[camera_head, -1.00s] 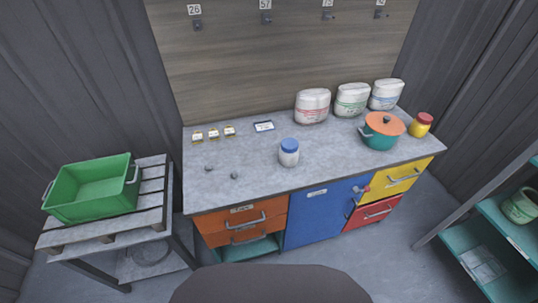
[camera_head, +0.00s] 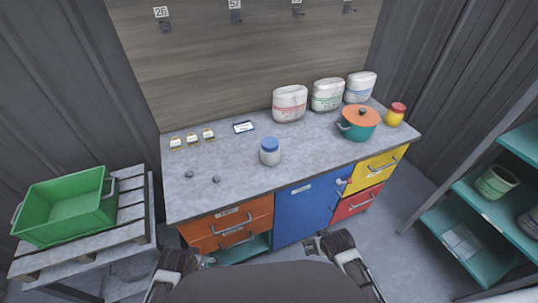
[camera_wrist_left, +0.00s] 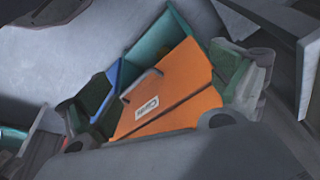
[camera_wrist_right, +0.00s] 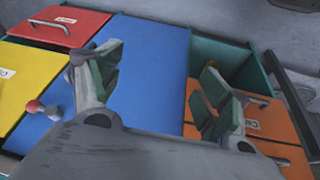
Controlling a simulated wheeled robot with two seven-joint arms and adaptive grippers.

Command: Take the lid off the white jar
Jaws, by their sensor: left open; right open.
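The white jar (camera_head: 270,158) stands upright on the grey worktop, near the middle. Its blue lid (camera_head: 270,144) sits on top of it. My right gripper (camera_head: 314,245) is low in front of the cabinet, below and apart from the jar. In the right wrist view its fingers (camera_wrist_right: 162,88) are spread and empty, facing the blue door and orange drawers. My left gripper (camera_head: 207,261) is low at the left, partly hidden in the head view. In the left wrist view its fingers (camera_wrist_left: 165,95) are spread with nothing held. Neither wrist view shows the jar.
An orange-lidded teal pot (camera_head: 358,124), a yellow jar (camera_head: 395,115) and three white sacks (camera_head: 289,104) stand behind and right of the white jar. Two small dark lumps (camera_head: 216,180) lie to its left. The worktop (camera_head: 235,155) around the jar is clear. A green crate (camera_head: 65,207) is at left.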

